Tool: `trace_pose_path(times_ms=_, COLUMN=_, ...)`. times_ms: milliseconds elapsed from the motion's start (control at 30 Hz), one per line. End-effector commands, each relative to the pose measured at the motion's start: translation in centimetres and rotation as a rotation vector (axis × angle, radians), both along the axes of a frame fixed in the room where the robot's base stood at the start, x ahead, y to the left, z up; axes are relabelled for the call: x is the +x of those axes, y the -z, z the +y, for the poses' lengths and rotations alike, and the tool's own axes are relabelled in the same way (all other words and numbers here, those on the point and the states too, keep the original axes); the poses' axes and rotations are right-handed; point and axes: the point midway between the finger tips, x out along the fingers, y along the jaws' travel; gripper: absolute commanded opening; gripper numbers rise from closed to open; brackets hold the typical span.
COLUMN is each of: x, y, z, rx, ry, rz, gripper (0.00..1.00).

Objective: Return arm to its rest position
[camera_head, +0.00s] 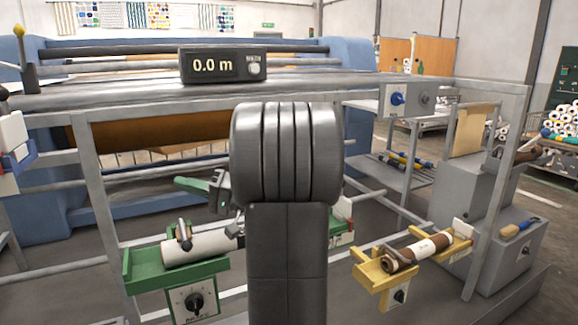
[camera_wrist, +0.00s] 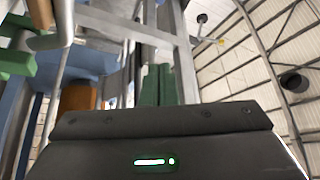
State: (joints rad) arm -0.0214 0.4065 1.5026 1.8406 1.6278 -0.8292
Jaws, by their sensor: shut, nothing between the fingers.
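My gripper (camera_head: 186,183) shows in the camera_head view just left of my grey arm, in front of the press frame. Its green fingers point left and hold nothing. In the camera_wrist view the two green fingers (camera_wrist: 158,84) stand side by side, shut, beyond the dark gripper body. My arm's large grey joint and upright link fill the middle of the camera_head view and hide part of the wrist and the press behind.
A green cradle (camera_head: 148,276) with a white roll (camera_head: 200,247) sits below my gripper. A yellow cradle (camera_head: 372,277) holds a brown roll (camera_head: 424,250) at right. Frame bars and a display reading 0.0 m (camera_head: 222,66) stand ahead. A grey cabinet (camera_head: 505,255) is at far right.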

Motion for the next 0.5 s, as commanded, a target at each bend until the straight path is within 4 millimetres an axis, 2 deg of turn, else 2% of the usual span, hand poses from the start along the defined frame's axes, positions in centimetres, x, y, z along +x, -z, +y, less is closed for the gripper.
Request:
trace_pose_path(times_ms=33, x=0.2, y=-0.6, z=0.1, rx=-0.010, ry=0.000, rz=0.022, gripper=0.00)
trace_pose_path(times_ms=500, x=2.3, y=-0.8, z=1.2, rx=-0.095, ry=-0.002, rz=0.198, gripper=0.00)
